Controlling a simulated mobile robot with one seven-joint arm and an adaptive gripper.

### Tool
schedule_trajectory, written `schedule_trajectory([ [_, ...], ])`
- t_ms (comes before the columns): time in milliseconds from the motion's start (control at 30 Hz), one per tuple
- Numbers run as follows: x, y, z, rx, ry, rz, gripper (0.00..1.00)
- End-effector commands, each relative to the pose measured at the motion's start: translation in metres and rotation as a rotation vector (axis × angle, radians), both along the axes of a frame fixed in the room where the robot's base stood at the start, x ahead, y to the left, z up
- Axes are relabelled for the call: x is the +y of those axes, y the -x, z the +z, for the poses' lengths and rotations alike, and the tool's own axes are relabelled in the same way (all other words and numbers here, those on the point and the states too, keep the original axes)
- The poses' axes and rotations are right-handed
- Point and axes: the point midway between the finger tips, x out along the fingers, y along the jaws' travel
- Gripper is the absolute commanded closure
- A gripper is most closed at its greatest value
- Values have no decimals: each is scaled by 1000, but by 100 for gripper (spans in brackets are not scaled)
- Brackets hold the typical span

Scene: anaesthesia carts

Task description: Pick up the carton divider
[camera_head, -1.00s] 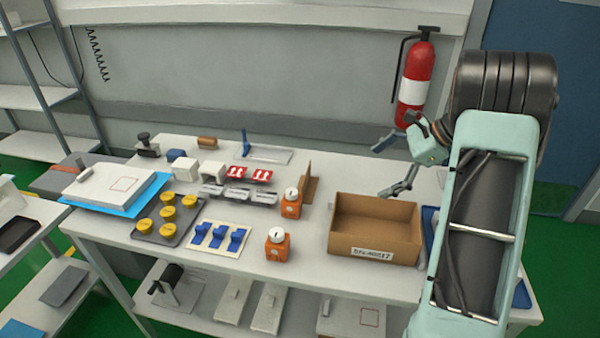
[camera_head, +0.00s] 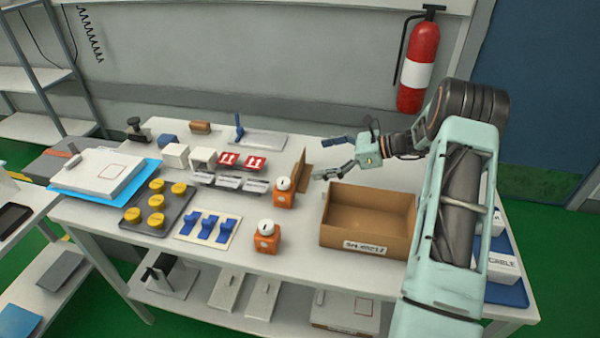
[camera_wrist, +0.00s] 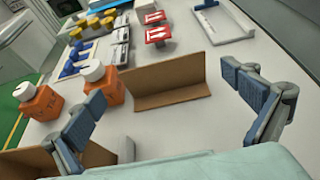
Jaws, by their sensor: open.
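The carton divider, a brown cardboard piece (camera_head: 301,175), stands on the table between an orange bottle and the open carton. In the wrist view the divider (camera_wrist: 165,82) has an upright panel and a flap lying along the table. My gripper (camera_head: 319,157) is above the table just right of the divider. In the wrist view my gripper (camera_wrist: 168,115) has its fingers wide apart, with the divider beyond and between them, not touched. The open cardboard carton (camera_head: 366,237) sits to the right of the divider and looks empty.
Two orange bottles with white caps stand close left of the divider, the nearer one (camera_head: 267,237) and the farther one (camera_head: 284,193). Red-labelled boxes (camera_head: 242,162) and a clamp plate (camera_head: 260,140) lie behind. A fire extinguisher (camera_head: 419,62) hangs on the wall.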

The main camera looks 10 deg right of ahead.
Motion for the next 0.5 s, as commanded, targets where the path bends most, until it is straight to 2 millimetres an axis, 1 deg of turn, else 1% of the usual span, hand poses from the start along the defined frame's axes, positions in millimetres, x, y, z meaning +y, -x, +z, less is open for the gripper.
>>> schedule_trajectory([
  [167, 11, -4, -10, 4, 0, 3, 0],
  [300, 28, -12, -23, 3, 0, 4, 0],
  [400, 39, -17, -27, 1, 0, 3, 0],
  [500, 41, -18, -28, 1, 1, 1, 0],
])
